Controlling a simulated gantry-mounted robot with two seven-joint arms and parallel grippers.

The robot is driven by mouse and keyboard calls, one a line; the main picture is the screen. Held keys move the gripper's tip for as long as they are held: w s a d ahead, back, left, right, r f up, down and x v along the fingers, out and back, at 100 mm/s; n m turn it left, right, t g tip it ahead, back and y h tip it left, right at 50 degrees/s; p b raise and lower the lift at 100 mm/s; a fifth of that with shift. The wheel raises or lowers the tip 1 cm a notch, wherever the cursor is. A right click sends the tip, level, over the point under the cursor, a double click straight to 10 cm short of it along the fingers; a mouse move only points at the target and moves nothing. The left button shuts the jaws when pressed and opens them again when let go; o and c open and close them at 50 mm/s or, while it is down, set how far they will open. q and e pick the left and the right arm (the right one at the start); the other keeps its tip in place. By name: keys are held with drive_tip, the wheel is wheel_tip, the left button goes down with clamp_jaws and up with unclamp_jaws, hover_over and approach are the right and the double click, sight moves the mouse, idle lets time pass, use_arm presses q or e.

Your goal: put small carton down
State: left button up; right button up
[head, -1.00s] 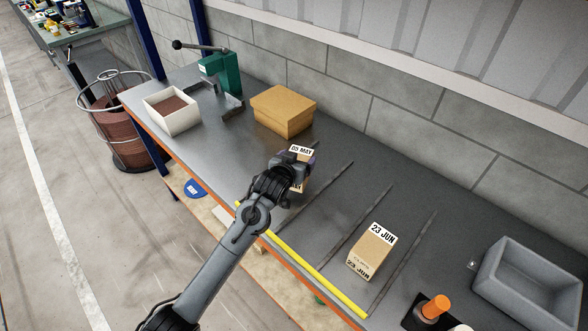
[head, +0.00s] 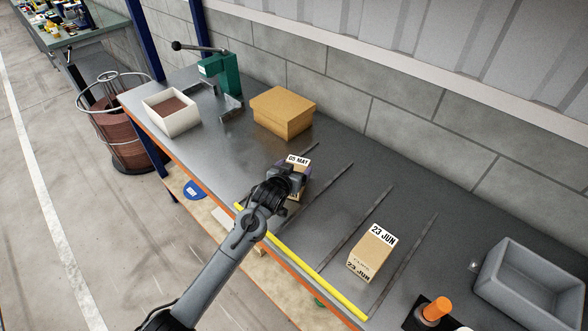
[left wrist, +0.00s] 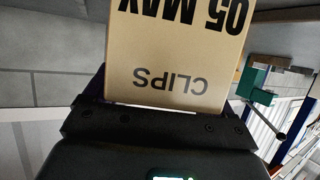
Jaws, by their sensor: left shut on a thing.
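The small carton (head: 299,160) is tan with a white label reading 05 MAY. My left gripper (head: 289,180) is shut on it, at the left pair of dark strips on the bench. In the left wrist view the carton (left wrist: 180,60) fills the jaws, with CLIPS printed on its face upside down. The gripper hides most of the carton in the head view, so I cannot tell whether its base touches the bench. A second tan carton (head: 372,252), labelled 23 JUN, stands upright between two strips to the right. My right gripper is not in view.
A larger cardboard box (head: 283,112), a white open box (head: 171,112) and a green press (head: 224,76) stand further left. A yellow strip (head: 310,268) lines the front edge. The middle lane between strips is clear.

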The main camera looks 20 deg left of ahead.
use_arm(q)
drive_tip(key=o, duration=1.2)
drive_tip(key=shift+f, duration=0.1)
drive_tip(key=shift+o, duration=0.2)
drive_tip(key=shift+r, duration=0.2)
drive_tip(key=shift+s+r, duration=0.25)
drive_tip(key=shift+s, duration=0.35)
drive_tip(key=p+v, duration=0.1)
drive_tip(key=v, duration=0.9)
drive_tip(key=shift+s+p, duration=0.3)
drive_tip(key=shift+p, duration=0.05)
drive_tip(key=shift+r, duration=0.15)
